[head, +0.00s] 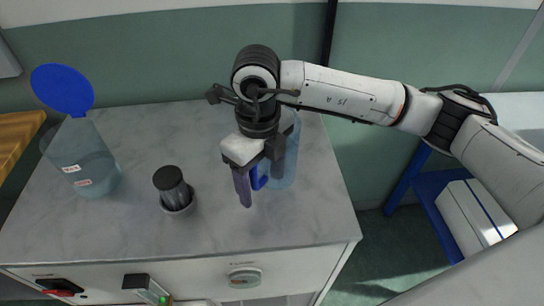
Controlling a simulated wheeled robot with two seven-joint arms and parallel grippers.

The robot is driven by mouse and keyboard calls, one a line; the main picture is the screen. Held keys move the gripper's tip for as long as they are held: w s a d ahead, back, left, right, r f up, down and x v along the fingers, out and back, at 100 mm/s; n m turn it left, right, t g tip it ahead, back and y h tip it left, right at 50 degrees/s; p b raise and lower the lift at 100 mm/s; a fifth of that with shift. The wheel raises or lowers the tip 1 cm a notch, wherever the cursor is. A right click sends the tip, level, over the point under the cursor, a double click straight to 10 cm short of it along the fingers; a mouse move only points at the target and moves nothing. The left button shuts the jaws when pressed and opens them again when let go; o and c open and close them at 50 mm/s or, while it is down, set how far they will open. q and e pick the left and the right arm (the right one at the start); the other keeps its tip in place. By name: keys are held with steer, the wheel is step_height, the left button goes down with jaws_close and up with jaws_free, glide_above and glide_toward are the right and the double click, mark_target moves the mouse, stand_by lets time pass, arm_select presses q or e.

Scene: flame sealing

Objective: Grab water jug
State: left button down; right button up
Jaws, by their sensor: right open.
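A translucent blue water jug (289,160) stands upright on the right part of the counter, partly hidden behind my right gripper. A darker blue part (259,181), seemingly its handle, shows between the fingers. My right gripper (262,189) points down in front of the jug with its fingers apart. I cannot tell whether the fingers touch the jug. My left gripper is not in view.
A clear container (88,160) with a round blue top (63,90) stands at the left of the grey marble counter (130,235). A dark cylinder (172,187) stands mid-counter. The counter's front right is clear. A blue-framed rack (408,178) holding a white box (470,212) is at the right.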

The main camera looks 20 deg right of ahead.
jaws_close()
steer(key=shift+r, duration=0.2)
stand_by(0.3)
steer(key=shift+r+b, duration=0.45)
steer(key=shift+r, duration=4.4)
